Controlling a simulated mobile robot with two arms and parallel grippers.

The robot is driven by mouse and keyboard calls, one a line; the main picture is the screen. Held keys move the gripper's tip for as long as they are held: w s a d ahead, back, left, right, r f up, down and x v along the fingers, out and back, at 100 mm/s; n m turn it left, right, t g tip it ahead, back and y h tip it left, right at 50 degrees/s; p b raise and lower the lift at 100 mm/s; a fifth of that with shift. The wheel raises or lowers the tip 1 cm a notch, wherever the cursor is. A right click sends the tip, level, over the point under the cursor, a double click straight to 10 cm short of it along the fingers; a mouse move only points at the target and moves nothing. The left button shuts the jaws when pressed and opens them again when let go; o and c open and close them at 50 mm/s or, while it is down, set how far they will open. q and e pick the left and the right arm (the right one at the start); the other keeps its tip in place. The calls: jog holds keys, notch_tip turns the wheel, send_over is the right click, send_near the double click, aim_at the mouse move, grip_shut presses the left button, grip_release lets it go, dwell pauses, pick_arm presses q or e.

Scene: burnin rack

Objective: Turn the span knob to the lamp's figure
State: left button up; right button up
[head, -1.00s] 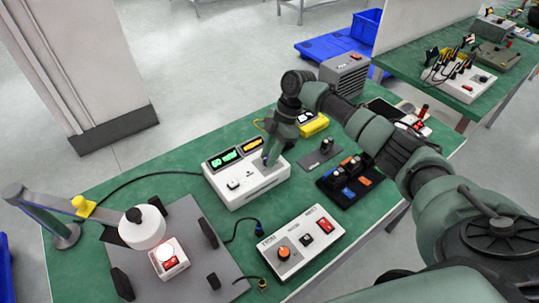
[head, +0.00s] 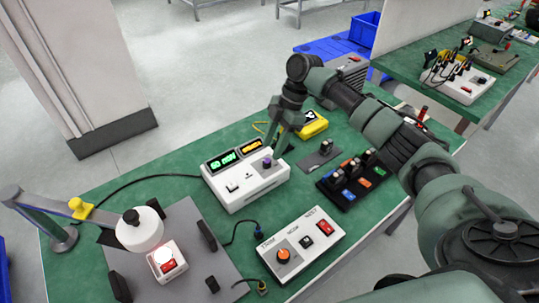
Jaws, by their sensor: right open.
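A white instrument box (head: 245,187) stands mid-table with a green display (head: 222,161) and an amber display (head: 251,146), their figures too small to read surely. A purple knob (head: 267,163) sits on its right part. My right gripper (head: 275,151) is open and empty, its fingertips just above and behind the purple knob, seemingly apart from it. A white lamp head (head: 141,229) hangs over a small white unit (head: 169,265) with a lit top and red front. No label marks the span knob legibly. My left gripper is out of view.
A white control box (head: 300,247) with an orange knob and red switch stands in front. A black tray (head: 350,180) of small parts, a small grey plate (head: 320,158) and a yellow device (head: 312,126) lie right of the instrument. Cables cross the green table (head: 170,180).

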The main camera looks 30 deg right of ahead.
jog(key=shift+v, duration=1.75)
